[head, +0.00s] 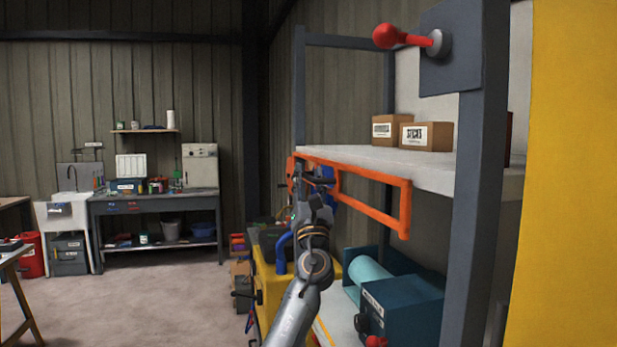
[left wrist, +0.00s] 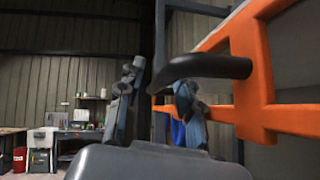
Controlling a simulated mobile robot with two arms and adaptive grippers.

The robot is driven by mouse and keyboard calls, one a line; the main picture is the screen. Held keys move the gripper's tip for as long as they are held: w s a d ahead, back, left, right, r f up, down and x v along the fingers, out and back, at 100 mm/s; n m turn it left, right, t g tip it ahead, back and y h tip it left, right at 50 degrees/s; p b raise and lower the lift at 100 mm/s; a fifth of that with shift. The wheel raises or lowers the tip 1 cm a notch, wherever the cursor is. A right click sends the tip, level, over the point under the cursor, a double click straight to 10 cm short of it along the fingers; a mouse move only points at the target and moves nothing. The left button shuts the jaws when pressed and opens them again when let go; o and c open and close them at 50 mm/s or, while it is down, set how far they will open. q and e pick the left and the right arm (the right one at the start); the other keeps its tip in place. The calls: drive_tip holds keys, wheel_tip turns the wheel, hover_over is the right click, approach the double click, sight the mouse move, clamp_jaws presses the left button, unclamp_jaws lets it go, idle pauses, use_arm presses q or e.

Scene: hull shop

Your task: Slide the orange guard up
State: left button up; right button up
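The orange guard (head: 375,214) is a rectangular rail frame in front of the grey rack, just below its white shelf. In the left wrist view the guard (left wrist: 253,70) fills the right side, with a dark curved handle (left wrist: 212,66) standing out from it. My left gripper (head: 316,180) is at the guard's left part in the head view. In the left wrist view its fingers (left wrist: 157,105) are apart. The handle passes in front of the right finger and its end reaches into the gap. I see no firm grip on it. My right gripper is not in view.
Two cardboard boxes (head: 426,136) stand on the shelf (head: 350,157) above the guard. A red-knobbed lever (head: 388,36) sits on a rack post's plate. A teal machine (head: 400,306) is below. A workbench (head: 150,200) stands far left, with open floor before it.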

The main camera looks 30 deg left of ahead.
sight(308, 175)
use_arm(q)
clamp_jaws()
wheel_tip(308, 175, up, 10)
drive_tip(key=p, duration=0.8)
drive_tip(key=shift+f, duration=0.15)
drive_tip(key=shift+s, duration=0.2)
unclamp_jaws()
drive_tip(key=shift+w, duration=0.2)
drive_tip(key=shift+f, duration=0.2)
